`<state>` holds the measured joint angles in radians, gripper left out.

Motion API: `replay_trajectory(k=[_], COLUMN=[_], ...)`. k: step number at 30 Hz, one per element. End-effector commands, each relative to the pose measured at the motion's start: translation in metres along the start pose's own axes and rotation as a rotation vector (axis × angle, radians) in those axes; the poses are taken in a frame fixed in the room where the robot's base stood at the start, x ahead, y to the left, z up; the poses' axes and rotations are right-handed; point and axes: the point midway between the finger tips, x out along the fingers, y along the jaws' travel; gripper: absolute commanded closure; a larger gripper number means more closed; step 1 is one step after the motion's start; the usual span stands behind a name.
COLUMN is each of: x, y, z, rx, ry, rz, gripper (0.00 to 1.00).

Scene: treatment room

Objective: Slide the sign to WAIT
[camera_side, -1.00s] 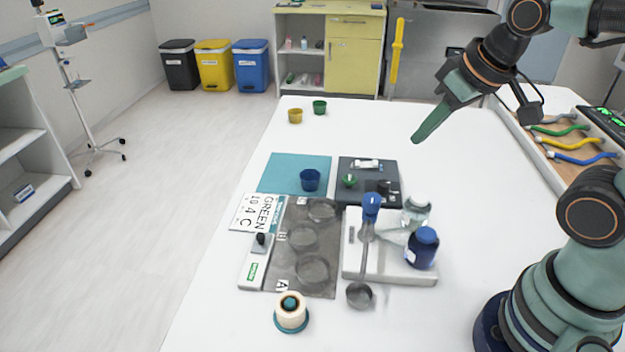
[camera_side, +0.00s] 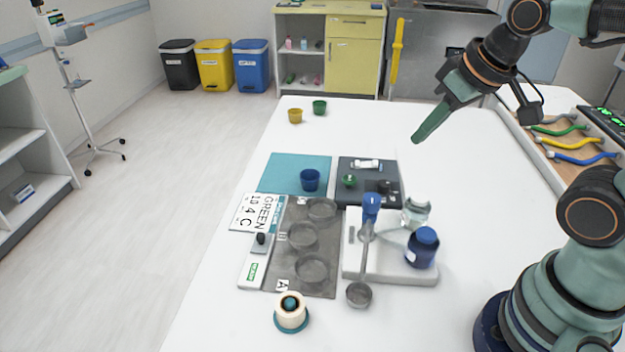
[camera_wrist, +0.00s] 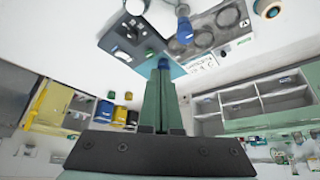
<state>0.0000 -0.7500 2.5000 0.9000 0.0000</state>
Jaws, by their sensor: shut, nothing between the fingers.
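The sliding sign (camera_side: 255,262) is a white strip along the left edge of the grey tray, lying on the white table. A grey slider with an upright black knob (camera_side: 261,240) sits toward its far end, and a green label with lettering too small to read shows at its near end. A small part of the sign also shows in the wrist view (camera_wrist: 223,54). My gripper (camera_side: 416,139) is shut and empty, high above the table, to the right of and beyond the sign and well apart from it. Its closed fingers (camera_wrist: 160,75) fill the middle of the wrist view.
The grey tray (camera_side: 288,272) with round wells lies right of the sign. A white card (camera_side: 250,212) reading GREEN lies beyond it. A blue cup (camera_side: 310,180), a blue-lidded jar (camera_side: 422,247) and a cream-and-teal round piece (camera_side: 291,312) stand nearby. The table's left edge is close by.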

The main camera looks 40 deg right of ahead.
Motion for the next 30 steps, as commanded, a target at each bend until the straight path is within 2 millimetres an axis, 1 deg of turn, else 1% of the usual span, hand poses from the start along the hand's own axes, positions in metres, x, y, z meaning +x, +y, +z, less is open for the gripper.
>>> replay_trajectory(k=[1,2,3,5,8,11,15,17,21,24,26,30], x=[0.000,0.000,0.000,0.000,0.001,0.004,0.015,0.021,0.042,0.060,0.072,0.104], y=[0.000,0.000,0.000,-0.002,-0.009,-0.021,-0.044,-0.055,-0.083,-0.105,-0.120,-0.154], z=[0.000,0.000,-0.001,-0.004,-0.014,-0.032,-0.060,-0.071,-0.093,-0.105,-0.110,-0.117], rx=[0.000,0.000,0.000,0.000,-0.001,0.001,0.004,0.006,0.008,0.007,0.007,0.004], ry=[0.000,0.000,-0.001,-0.007,-0.033,-0.073,-0.141,-0.170,-0.236,-0.283,-0.312,-0.376], rz=[0.000,0.000,-0.001,-0.004,-0.013,-0.027,-0.044,-0.048,-0.054,-0.053,-0.051,-0.041], gripper=[0.96,0.85,0.69,0.47,0.47,0.47,0.47,0.47,0.47,0.47,0.47,0.47])
